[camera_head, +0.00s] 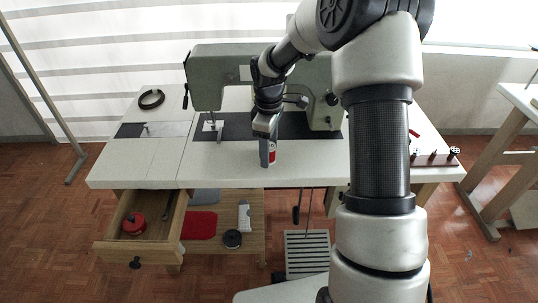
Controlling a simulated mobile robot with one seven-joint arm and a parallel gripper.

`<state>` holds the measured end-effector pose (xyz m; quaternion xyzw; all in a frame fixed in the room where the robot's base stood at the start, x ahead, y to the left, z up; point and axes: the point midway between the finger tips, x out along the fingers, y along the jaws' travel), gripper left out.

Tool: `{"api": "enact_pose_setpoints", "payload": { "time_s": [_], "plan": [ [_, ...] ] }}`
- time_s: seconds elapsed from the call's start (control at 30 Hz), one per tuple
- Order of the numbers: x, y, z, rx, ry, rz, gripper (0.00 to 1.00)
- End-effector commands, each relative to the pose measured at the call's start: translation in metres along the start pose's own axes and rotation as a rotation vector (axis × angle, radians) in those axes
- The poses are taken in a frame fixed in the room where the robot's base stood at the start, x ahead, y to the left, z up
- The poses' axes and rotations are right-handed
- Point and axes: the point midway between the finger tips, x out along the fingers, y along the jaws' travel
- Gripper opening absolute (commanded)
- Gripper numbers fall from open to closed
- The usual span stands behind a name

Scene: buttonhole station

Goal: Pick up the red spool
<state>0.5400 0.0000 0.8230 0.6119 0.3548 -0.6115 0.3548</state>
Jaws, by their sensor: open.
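The red spool (272,153) stands on the white sewing table near its front edge, below the sewing machine. It is small, and my gripper partly hides it. My gripper (267,160) points down at the spool, and its near finger covers the spool's left side. The jaws are open. Whether the fingers touch the spool cannot be told from this view.
The green sewing machine (222,62) stands behind my gripper. A black ring (151,99) lies at the table's back left. An open drawer (150,246) holds a round red object (133,223). A small rack (432,160) sits at right. The table's front left is clear.

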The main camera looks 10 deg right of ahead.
Motion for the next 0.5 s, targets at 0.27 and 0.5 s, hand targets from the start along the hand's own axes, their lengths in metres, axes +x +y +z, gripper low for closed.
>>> {"api": "enact_pose_setpoints", "payload": {
  "time_s": [0.27,0.5],
  "plan": [
    [-0.0011,0.0001,0.0000,0.000,0.000,0.001,0.26],
    [-0.0012,0.0002,0.0000,0.000,0.000,0.001,0.09]
  ]
}}
